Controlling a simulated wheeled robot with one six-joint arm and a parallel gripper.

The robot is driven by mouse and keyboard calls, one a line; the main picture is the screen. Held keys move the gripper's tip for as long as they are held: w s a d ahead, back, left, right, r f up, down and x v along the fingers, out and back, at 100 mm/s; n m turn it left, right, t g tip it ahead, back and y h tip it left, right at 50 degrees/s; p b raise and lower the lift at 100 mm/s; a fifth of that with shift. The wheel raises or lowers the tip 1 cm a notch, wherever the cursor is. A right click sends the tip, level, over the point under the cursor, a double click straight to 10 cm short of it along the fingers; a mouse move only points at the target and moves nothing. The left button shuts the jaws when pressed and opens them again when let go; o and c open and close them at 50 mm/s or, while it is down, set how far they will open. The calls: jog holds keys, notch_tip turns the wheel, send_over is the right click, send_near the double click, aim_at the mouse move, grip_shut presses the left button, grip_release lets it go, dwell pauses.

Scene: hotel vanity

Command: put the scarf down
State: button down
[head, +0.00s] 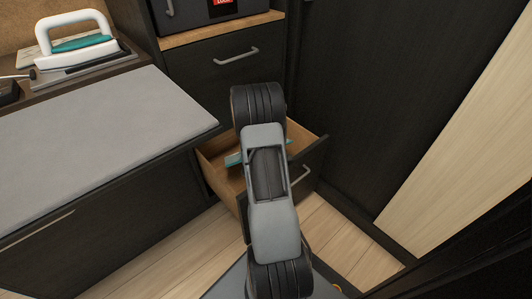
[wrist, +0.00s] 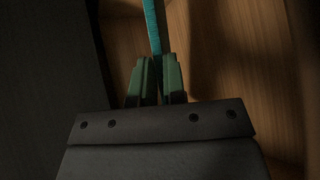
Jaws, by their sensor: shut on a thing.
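The scarf, a narrow teal strip (wrist: 154,28), runs up from between my fingers in the wrist view. My gripper (wrist: 158,75) has its two green-grey fingers shut on the scarf. In the head view a teal piece (head: 233,159) shows to the left of my arm, within the open drawer (head: 213,153), and a smaller bit shows to the right. My arm hides the middle of it and my gripper there. The wooden drawer inside fills much of the wrist view. I cannot tell whether the scarf touches the drawer floor.
A grey-topped counter (head: 100,130) lies left of the drawer, with a white and teal iron (head: 75,45) at its back. A closed drawer (head: 232,65) is behind. A dark panel (head: 375,90) stands at the right. Wooden floor (head: 150,260) shows in front.

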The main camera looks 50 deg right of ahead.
jog(key=c, duration=1.2)
grip_release()
jog(key=shift+f, duration=0.1)
jog(key=shift+r+p+v, duration=0.2)
jog(key=shift+p+v, duration=0.7)
jog(key=shift+v, duration=1.1)
jog(key=shift+r+p+v, duration=0.2)
jog(key=shift+p+v, duration=0.7)
jog(key=shift+v, duration=1.1)
jog(key=shift+w+d, duration=0.1)
jog(key=shift+d, duration=0.1)
